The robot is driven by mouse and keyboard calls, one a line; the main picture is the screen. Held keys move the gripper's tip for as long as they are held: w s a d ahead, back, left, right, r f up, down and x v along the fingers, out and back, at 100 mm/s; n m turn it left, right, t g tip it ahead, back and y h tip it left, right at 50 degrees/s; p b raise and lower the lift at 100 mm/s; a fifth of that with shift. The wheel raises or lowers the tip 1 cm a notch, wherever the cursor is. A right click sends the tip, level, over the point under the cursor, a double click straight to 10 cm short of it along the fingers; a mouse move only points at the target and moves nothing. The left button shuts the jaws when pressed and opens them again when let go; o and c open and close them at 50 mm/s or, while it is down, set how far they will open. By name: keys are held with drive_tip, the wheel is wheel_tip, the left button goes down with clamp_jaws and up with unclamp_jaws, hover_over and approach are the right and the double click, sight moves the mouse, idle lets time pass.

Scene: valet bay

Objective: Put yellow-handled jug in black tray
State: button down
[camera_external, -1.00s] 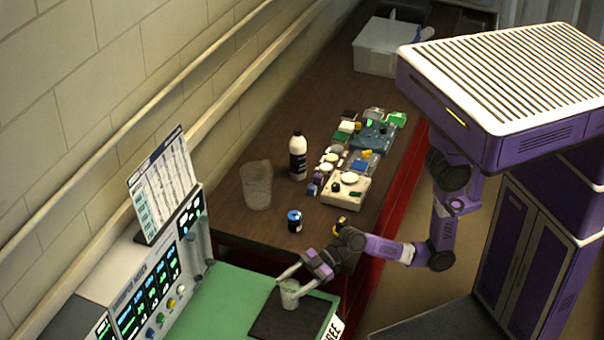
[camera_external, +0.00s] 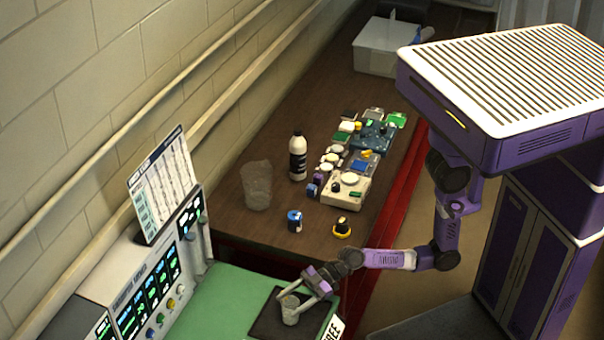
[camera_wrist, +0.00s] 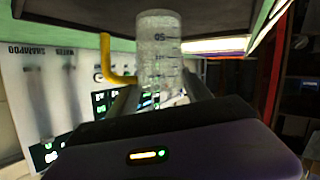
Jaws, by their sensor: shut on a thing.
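The yellow-handled jug (camera_external: 290,314) is a small clear measuring jug with dark marks. My gripper (camera_external: 298,301) is shut on it, one finger on each side. The jug is over the black tray (camera_external: 263,324), which lies on the green top. In the wrist view the jug (camera_wrist: 158,45) stands between my fingers, its yellow handle (camera_wrist: 107,60) to the left. The dark tray (camera_wrist: 75,12) fills the top of that view, close to the jug's end. I cannot tell whether they touch.
A panel with lit displays (camera_external: 150,290) stands left of the green top (camera_external: 215,300).

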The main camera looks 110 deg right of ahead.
drive_tip(key=shift+f, duration=0.15)
drive_tip(key=shift+c, duration=2.3)
unclamp_jaws()
drive_tip(key=b+v, duration=0.1)
drive_tip(key=v, duration=0.4)
wheel_tip(320, 180, up, 7)
drive_tip(key=shift+r+p, duration=0.25)
drive_tip(key=shift+p, duration=0.1)
